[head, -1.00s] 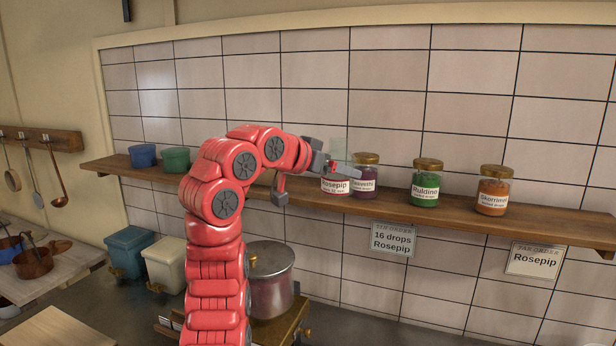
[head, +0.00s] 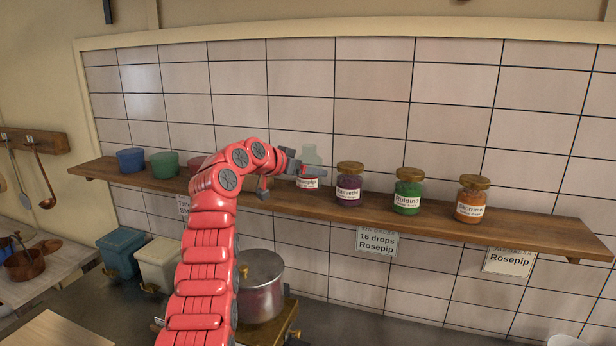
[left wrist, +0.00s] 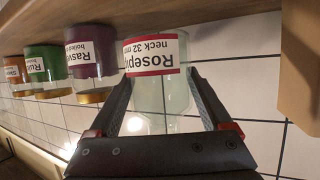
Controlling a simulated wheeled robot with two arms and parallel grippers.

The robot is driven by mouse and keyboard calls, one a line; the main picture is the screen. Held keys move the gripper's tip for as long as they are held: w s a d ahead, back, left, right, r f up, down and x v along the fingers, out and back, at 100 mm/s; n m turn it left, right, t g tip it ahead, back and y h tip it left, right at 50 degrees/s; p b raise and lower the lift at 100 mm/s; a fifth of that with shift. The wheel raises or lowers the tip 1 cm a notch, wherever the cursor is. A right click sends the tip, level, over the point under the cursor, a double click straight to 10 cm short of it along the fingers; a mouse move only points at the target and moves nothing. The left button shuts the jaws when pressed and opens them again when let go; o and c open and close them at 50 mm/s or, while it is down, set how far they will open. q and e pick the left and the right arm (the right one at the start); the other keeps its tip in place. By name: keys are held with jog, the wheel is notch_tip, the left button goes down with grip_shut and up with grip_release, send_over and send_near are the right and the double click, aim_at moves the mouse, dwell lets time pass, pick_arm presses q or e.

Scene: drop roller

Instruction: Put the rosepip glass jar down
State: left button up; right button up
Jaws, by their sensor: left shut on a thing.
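The rosepip glass jar (head: 310,156) is clear, pale greenish glass with a white and red label and no visible lid. In the head view it is upright at the wooden shelf (head: 520,222), left of the purple jar. My left gripper (head: 312,172) is shut around it from the left. In the left wrist view, which is upside down, the jar (left wrist: 152,98) is between the two fingers (left wrist: 160,110), and its base is at or very close to the shelf (left wrist: 150,22). I cannot tell whether it touches. My right gripper is not in view.
Lidded purple (head: 349,184), green (head: 408,191) and orange (head: 472,199) jars stand to the right on the shelf. Blue (head: 131,160) and green (head: 164,165) pots stand at its left. A metal pot (head: 262,288) is below. Tags hang under the shelf, one reading "16 drops Rosepip" (head: 377,242).

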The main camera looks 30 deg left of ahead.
pick_arm(q)
notch_tip(320, 180, down, 2)
jog(key=shift+f+p, duration=0.1)
jog(key=shift+p, duration=0.9)
jog(key=shift+f, duration=0.25)
jog(key=shift+f, duration=0.1)
